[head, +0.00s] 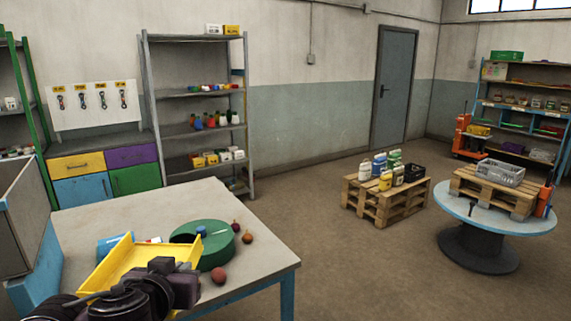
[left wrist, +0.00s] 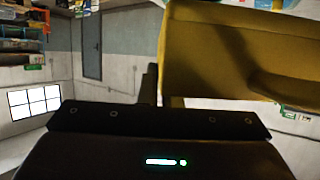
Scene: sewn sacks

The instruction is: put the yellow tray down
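The yellow tray (head: 128,262) is at the near part of the grey table in the head view, partly covered by my left gripper (head: 163,268). It looks tilted, and I cannot tell whether it touches the tabletop. In the left wrist view the yellow tray (left wrist: 235,55) fills the upper right, right against a dark finger of my left gripper (left wrist: 155,85). The gripper appears shut on the tray's wall; the other finger is hidden. My right gripper is in neither view.
A blue-and-white item (head: 110,245) lies left. The table's far right corner is clear.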

